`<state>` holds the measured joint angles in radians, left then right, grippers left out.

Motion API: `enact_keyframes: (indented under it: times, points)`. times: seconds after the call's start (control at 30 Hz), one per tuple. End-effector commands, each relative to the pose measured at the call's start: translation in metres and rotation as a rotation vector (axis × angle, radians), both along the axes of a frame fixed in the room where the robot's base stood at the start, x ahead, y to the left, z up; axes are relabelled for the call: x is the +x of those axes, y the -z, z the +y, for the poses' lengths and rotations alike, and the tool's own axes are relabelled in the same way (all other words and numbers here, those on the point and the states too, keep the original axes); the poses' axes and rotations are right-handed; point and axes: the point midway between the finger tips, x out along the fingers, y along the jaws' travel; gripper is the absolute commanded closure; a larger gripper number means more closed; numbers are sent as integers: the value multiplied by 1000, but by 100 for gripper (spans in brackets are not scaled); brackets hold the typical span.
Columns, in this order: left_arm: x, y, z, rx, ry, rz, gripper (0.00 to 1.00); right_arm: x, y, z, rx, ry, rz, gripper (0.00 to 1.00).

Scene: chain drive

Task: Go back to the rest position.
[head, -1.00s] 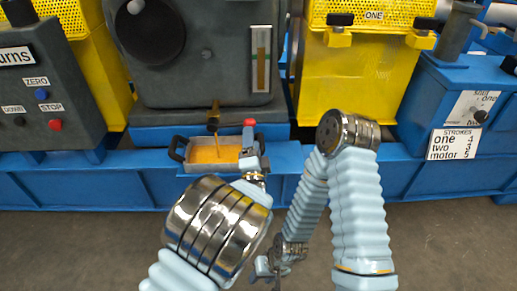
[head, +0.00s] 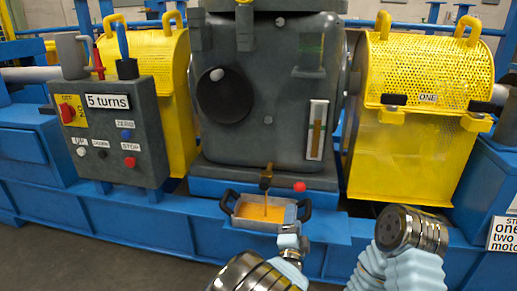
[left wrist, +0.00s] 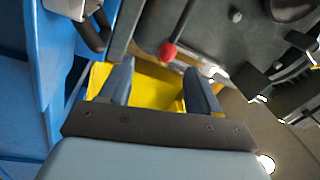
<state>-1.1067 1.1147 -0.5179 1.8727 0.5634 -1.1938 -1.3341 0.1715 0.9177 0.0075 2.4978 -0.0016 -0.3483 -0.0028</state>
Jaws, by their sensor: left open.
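My left gripper (head: 292,242) is just in front of the right end of a drip tray in the head view. In the left wrist view its two fingers (left wrist: 160,85) stand apart with nothing between them. A red ball knob (head: 299,187) is above and behind the gripper in the head view. The knob (left wrist: 168,51) also shows beyond the fingers in the left wrist view. My right arm (head: 410,232) shows at the lower right of the head view, but its gripper is out of the frame.
The tray (head: 237,221) with black handles sits under a spout (head: 266,178) and holds amber liquid; a thin stream runs into it. A grey gearbox (head: 265,100) stands behind. Yellow guards (head: 425,75) and a control box (head: 112,125) flank it. A blue frame (head: 110,225) runs along the front.

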Motion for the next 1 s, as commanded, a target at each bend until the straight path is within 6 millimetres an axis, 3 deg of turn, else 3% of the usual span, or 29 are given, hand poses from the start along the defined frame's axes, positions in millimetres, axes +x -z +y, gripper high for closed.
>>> enact_keyframes:
  times: [0.07, 0.17, 0.27, 0.37, 0.5, 0.6, 0.7, 0.83, 1.0]
  points:
    - [11, 23, 29, -35, -26, 111, 38, 0, -9, 0, 0, -1, 0, 57]
    - [17, 75, 82, -136, -79, 342, 38, -1, -21, 1, 1, -2, 0, 57]
    - [0, 135, 142, -297, -168, 632, 38, -1, -35, 2, 2, -4, 0, 57]
    - [-42, 189, 198, -503, -298, 933, 38, -2, -49, 4, 3, -7, 0, 57]
    - [-136, 232, 251, -843, -537, 1332, 38, -3, -69, 6, 5, -10, 1, 57]
    - [-198, 238, 266, -1048, -700, 1543, 38, -3, -79, 7, 6, -13, 2, 57]
    - [-241, 234, 271, -1189, -821, 1678, 38, -4, -85, 8, 7, -15, 1, 57]
    - [-268, 229, 272, -1276, -906, 1761, 38, -4, -88, 8, 7, -15, 2, 57]
    - [-273, 229, 272, -1292, -923, 1777, 38, -4, -87, 8, 7, -16, 1, 57]
